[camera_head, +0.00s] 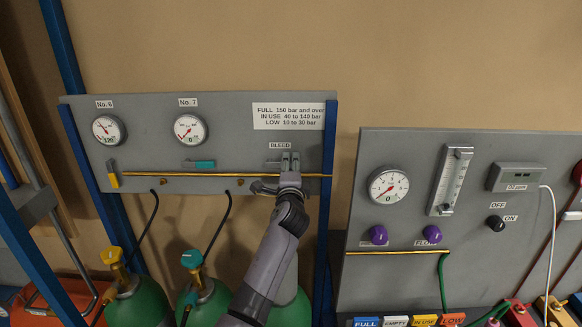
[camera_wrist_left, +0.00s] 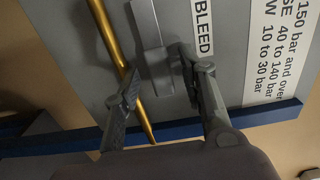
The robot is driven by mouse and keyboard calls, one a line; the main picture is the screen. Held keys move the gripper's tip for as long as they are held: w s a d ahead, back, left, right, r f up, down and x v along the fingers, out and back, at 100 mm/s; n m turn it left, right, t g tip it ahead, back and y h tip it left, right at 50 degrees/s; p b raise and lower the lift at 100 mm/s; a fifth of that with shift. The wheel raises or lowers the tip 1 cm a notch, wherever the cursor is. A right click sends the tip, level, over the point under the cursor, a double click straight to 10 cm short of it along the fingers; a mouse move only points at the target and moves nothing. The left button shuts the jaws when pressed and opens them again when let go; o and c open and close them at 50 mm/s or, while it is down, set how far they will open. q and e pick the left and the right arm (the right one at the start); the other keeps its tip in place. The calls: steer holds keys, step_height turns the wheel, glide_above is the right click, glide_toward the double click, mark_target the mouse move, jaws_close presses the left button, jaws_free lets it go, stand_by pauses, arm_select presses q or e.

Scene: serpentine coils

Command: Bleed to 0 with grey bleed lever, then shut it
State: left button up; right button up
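The grey bleed lever (camera_wrist_left: 155,65) shows in the left wrist view beside the BLEED label (camera_wrist_left: 203,28) and the brass pipe (camera_wrist_left: 108,38). My left gripper (camera_wrist_left: 160,72) is open, with one finger on each side of the lever; I cannot tell whether either finger touches it. In the head view my left gripper (camera_head: 290,164) is at the panel just under the BLEED label (camera_head: 280,145) and hides much of the lever. The No. 6 gauge (camera_head: 109,130) appears to read 120. The No. 7 gauge (camera_head: 190,130) needle points low left; its small readout looks like 0. My right gripper is not in view.
A teal lever (camera_head: 199,164) and a yellow-ended lever (camera_head: 113,175) sit on the same panel, near the brass pipe (camera_head: 215,174). Green cylinders (camera_head: 140,303) stand below with black hoses. A blue post (camera_head: 329,155) is close right of my gripper. Another panel (camera_head: 400,285) stands further right.

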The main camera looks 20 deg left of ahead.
arm_select(q)
steer(key=shift+c, duration=0.3)
jaws_close()
stand_by(0.3)
stand_by(0.4)
